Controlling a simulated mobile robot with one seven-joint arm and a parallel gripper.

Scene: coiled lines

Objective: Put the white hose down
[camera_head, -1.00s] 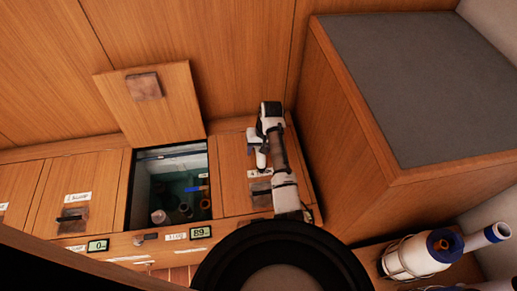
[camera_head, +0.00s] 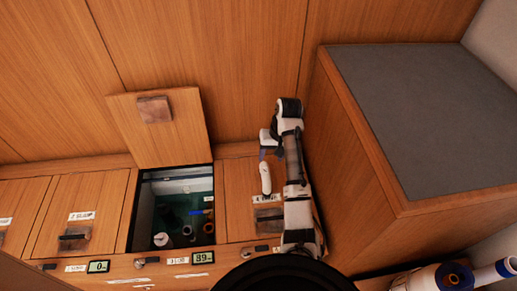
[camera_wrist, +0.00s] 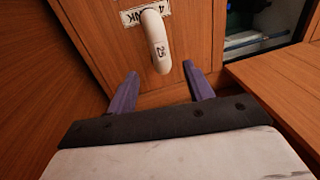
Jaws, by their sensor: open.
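The white hose (camera_wrist: 155,40) is a short, smooth white piece marked 25 in the wrist view. It lies just beyond my fingertips, over a wooden panel. In the head view the white hose (camera_head: 266,178) shows as a small upright white shape over the closed wooden lid (camera_head: 237,190), right of the open compartment. My gripper (camera_wrist: 160,69) is open, with its purple fingers apart and nothing visible between them. In the head view my gripper (camera_head: 264,154) is just above the hose. I cannot tell whether the hose fully rests on the lid.
An open compartment (camera_head: 146,225) with several items inside stands left of the hose, its raised lid (camera_head: 155,112) leaning at the back. A tall wooden box (camera_head: 350,160) with a grey top borders my arm on the right. Another closed lid (camera_head: 90,200) lies at left.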

